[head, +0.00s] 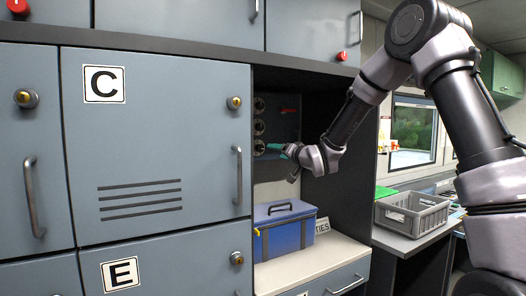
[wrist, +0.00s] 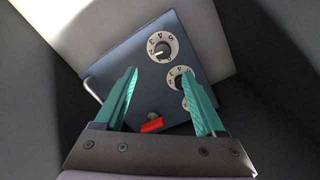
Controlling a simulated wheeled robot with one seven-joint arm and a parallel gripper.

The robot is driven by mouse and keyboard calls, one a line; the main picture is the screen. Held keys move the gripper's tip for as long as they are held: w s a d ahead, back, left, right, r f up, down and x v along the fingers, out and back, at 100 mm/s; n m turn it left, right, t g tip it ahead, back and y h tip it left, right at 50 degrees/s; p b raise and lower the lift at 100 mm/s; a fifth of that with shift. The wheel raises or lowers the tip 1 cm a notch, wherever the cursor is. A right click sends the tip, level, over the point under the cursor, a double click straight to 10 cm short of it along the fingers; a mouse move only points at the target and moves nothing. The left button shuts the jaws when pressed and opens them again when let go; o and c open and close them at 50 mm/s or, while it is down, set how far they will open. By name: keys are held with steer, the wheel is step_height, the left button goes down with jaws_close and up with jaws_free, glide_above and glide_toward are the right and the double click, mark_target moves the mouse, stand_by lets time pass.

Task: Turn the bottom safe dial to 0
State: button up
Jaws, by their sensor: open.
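The safe (head: 284,131) is a dark blue-grey box in the open bay, with a column of dials on its face. The bottom safe dial (head: 259,147) is lowest in the head view. The wrist view looks upside down, so the bottom dial appears to be the uppermost one (wrist: 162,47), a white numbered ring around a dark knob. Its setting is too small to read surely. My gripper (head: 274,148) is open near the bottom dial; in the wrist view its teal fingers (wrist: 160,76) are apart with nothing between them. The dial lies beyond the fingertips, and contact is not visible.
The middle dial (wrist: 180,78) is partly behind one finger; the top dial is mostly hidden there. A red piece (wrist: 152,125) and a metal handle (wrist: 92,90) are on the safe. A blue toolbox (head: 285,232) stands below. Cabinet C (head: 155,145) borders the bay on the left.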

mark_target(261, 149)
steer(key=x, duration=1.1)
steer(key=shift+s+a, duration=0.1)
steer(key=shift+a, duration=0.25)
jaws_close()
